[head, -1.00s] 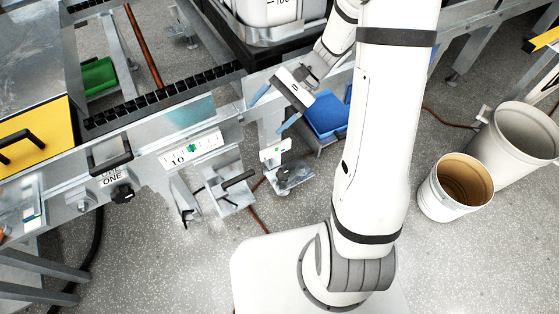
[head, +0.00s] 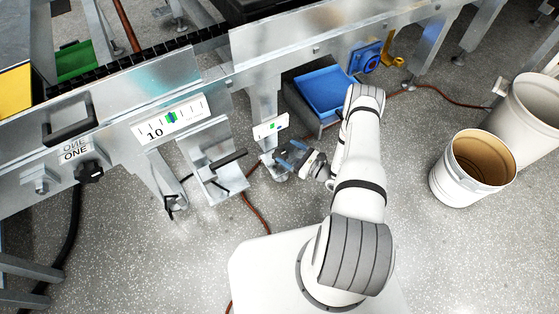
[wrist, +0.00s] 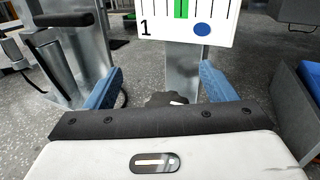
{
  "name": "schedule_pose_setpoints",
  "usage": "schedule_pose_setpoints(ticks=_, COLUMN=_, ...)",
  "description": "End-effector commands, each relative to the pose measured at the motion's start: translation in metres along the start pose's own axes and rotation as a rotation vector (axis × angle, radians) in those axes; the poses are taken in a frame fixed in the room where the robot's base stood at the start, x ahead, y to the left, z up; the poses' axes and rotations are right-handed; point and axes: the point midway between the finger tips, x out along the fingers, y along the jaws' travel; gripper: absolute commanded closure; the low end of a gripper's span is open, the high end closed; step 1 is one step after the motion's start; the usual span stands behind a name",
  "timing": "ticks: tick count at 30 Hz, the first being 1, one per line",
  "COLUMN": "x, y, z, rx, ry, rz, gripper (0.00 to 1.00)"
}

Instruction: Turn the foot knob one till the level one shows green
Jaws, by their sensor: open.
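The level one is a white plate with black tick marks, a "1" and a green band (wrist: 215,15). In the wrist view its blue round marker (wrist: 202,29) sits to the right of the green band. The plate also shows small in the head view (head: 270,127). The foot knob one (wrist: 165,99) is a dark lobed knob below the plate, partly hidden by my gripper's body. My gripper (wrist: 160,72) is open, its blue fingers on either side of the knob with gaps visible. In the head view my gripper (head: 286,154) is low at the foot, covering the knob.
A grey bracket with a black-handled pedal (head: 215,165) stands left of the foot. A blue bin (head: 325,92) is behind my gripper. A larger "10" scale (head: 170,120) and a black knob (head: 90,172) are further left. A white bucket (head: 455,185) stands right on open floor.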

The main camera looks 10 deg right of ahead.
Motion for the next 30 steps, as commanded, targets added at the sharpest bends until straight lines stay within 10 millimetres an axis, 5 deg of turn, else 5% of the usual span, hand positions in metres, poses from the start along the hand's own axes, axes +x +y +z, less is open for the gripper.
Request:
schedule_pose_setpoints(ticks=1, x=-0.008, y=0.003, z=-0.027, rx=0.018, ry=0.005, rz=-0.043, gripper=0.22)
schedule_pose_setpoints(ticks=3, x=-0.016, y=0.005, z=-0.046, rx=0.031, ry=0.009, rz=-0.093, gripper=0.22)
schedule_pose_setpoints(ticks=7, x=-0.025, y=0.007, z=-0.065, rx=0.044, ry=0.015, rz=-0.144, gripper=0.22)
schedule_pose_setpoints(ticks=24, x=0.045, y=-0.002, z=-0.069, rx=0.045, ry=0.015, rz=-0.15, gripper=0.22)
schedule_pose_setpoints(ticks=30, x=0.051, y=-0.004, z=-0.068, rx=0.046, ry=0.016, rz=-0.153, gripper=0.22)
